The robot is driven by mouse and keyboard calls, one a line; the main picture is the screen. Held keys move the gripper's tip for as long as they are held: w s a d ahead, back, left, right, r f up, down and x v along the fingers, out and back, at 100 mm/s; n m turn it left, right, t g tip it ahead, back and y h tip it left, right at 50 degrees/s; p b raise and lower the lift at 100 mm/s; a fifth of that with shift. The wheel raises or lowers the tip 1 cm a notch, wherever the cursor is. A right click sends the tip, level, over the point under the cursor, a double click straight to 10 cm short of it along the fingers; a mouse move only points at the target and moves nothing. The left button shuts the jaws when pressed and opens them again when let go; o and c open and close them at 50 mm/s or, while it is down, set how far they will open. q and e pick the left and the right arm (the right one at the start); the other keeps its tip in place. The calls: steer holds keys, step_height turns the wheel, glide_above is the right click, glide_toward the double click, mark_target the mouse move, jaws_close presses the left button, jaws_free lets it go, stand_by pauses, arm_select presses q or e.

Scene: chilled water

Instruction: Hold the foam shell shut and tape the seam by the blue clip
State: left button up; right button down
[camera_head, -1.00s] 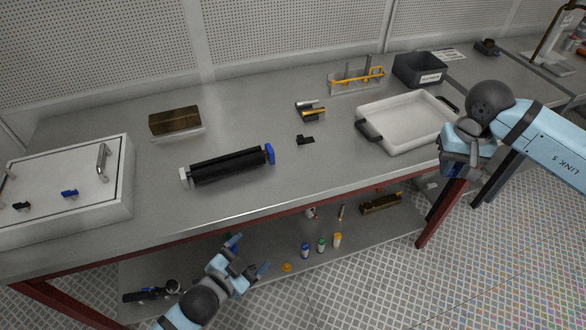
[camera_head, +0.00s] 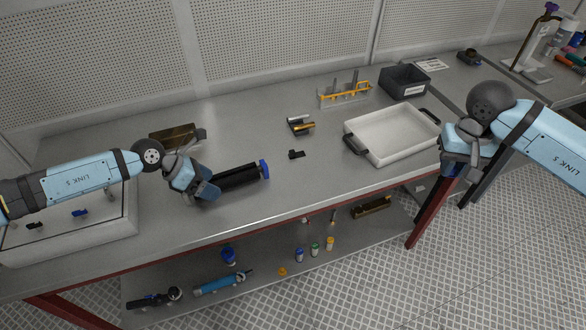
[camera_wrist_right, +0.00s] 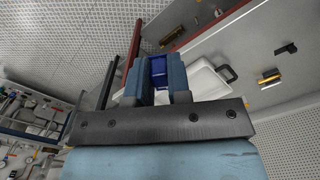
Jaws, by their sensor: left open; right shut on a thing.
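The black foam shell (camera_head: 236,177) lies lengthwise on the grey bench, with the blue clip (camera_head: 264,169) at its right end. My left gripper (camera_head: 207,191) is open at the shell's left end and hides that end. I cannot tell whether its fingers touch the shell. The seam and any gap in it are too small to make out. My right gripper (camera_head: 454,171) is at the bench's front edge, right of the white tray. In the right wrist view its fingers (camera_wrist_right: 158,72) are shut on a small blue thing (camera_wrist_right: 158,66), mostly hidden between them.
The white tray (camera_head: 402,151) with dark handles stands on the right. A small black piece (camera_head: 297,154) and metal-and-gold parts (camera_head: 300,124) lie mid-bench. A brown block (camera_head: 172,136) and a white box (camera_head: 105,220) are at left. The bench right of the shell is mostly clear.

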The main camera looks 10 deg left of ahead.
mark_target(226, 180)
steer(key=shift+r+p, duration=0.3)
steer(key=shift+r, duration=0.2)
arm_select(q)
steer(key=w+a+r+m+y, duration=0.2)
steer(key=a+y, duration=0.2)
steer(key=a, duration=0.6)
steer(key=b+x, duration=0.2)
steer(key=x, duration=0.1)
steer(key=b+x, duration=0.2)
steer(key=x, duration=0.1)
steer(key=b+x, duration=0.2)
steer(key=x, duration=0.1)
steer(key=shift+d+f, duration=0.2)
steer(key=shift+d, duration=0.25)
arm_select(e)
step_height(226, 180, down, 6)
arm_select(q)
steer(key=shift+c, duration=0.4)
steer(key=c, duration=0.8)
